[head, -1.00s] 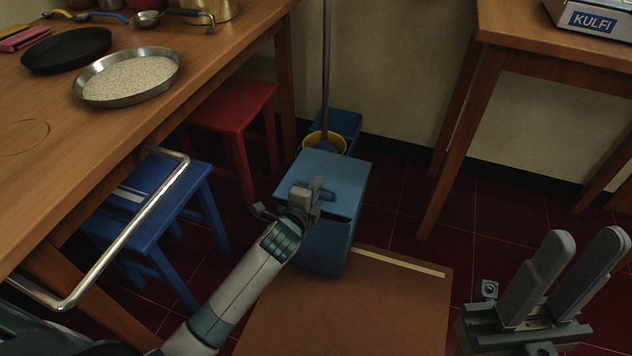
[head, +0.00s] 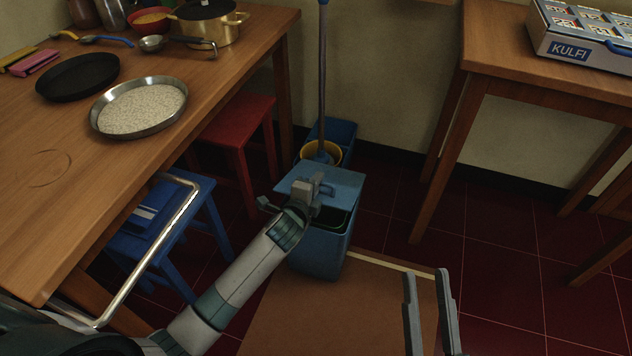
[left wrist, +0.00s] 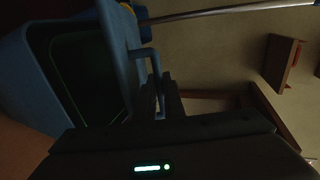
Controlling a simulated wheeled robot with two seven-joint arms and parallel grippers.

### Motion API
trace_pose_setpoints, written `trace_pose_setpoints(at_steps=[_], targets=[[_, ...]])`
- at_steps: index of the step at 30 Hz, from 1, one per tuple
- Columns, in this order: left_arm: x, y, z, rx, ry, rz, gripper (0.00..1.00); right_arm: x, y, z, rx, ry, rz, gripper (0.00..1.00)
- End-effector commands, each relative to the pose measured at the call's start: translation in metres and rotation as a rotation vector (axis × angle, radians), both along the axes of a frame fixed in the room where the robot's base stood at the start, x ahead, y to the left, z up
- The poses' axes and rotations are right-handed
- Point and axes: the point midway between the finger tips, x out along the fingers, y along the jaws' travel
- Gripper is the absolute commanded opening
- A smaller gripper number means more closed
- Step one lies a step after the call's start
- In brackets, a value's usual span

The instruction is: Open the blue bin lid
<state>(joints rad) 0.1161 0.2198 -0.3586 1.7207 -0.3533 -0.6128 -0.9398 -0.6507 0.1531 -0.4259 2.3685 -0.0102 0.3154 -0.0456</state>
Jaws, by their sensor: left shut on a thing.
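The blue bin (head: 318,258) stands on the floor at the middle of the head view. Its blue lid (head: 345,180) is tilted up at the near edge, and a dark gap shows under it. My left gripper (head: 319,186) is shut on the lid's handle. The left wrist view shows the handle (left wrist: 148,60) between the fingers (left wrist: 166,95), with the bin's dark inside (left wrist: 85,70) to the left. My right gripper (head: 430,305) is open and empty at the lower right, apart from the bin.
A wooden table (head: 225,90) with a pan of grains (head: 140,106) is at left, with a red stool (head: 236,130) and a blue stool (head: 160,225) below. A mop in a bucket (head: 321,154) stands behind the bin. Another table (head: 500,60) is at right.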

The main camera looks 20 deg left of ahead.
Motion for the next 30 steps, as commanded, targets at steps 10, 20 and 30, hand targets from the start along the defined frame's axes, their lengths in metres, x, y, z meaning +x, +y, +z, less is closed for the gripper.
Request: trace_pose_setpoints(at_steps=[10, 20, 30], targets=[[0.000, 0.000, 0.001, 0.000, -0.003, -0.001, 0.17, 0.000, 0.000, -0.001, 0.000, 0.001, 0.000, 0.31], [-0.001, 0.000, 0.000, 0.000, -0.001, 0.000, 0.17, 0.000, 0.000, -0.001, 0.000, 0.002, 0.001, 0.31], [-0.022, 0.001, 0.008, 0.001, 0.000, 0.000, 0.17, 0.013, -0.001, -0.017, -0.042, 0.107, 0.000, 0.31]])
